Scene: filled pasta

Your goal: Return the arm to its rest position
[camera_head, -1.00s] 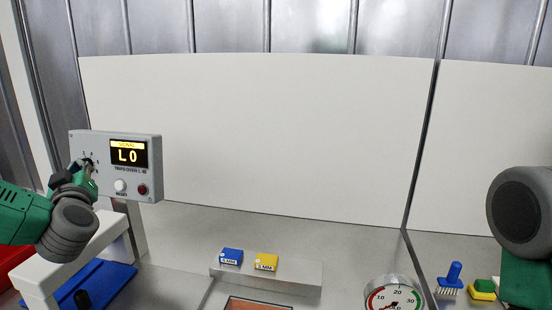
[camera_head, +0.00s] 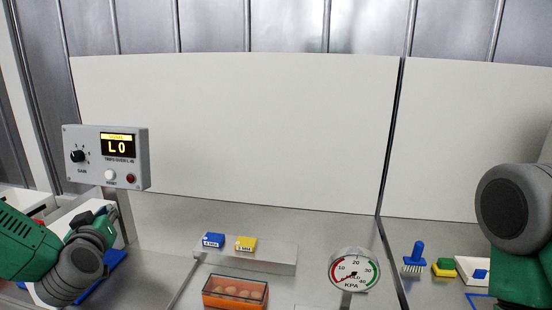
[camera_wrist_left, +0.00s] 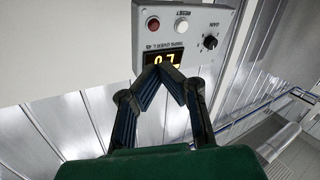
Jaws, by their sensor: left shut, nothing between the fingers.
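My left arm comes in from the left in the head view. Its gripper (camera_head: 110,212) hangs just below the grey control box (camera_head: 138,160), apart from its gain knob (camera_head: 78,156). In the left wrist view the two fingers (camera_wrist_left: 163,68) meet at their tips with nothing between them. The box fills the top there, its display (camera_wrist_left: 161,58) partly behind the fingertips. In the head view the display reads "LO". My right arm shows at the right edge; its gripper is out of view.
A blue block (camera_head: 213,240) and a yellow block (camera_head: 246,243) sit on a grey ledge. An orange tray (camera_head: 234,304) with round pieces stands in front. The white back panel is bare.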

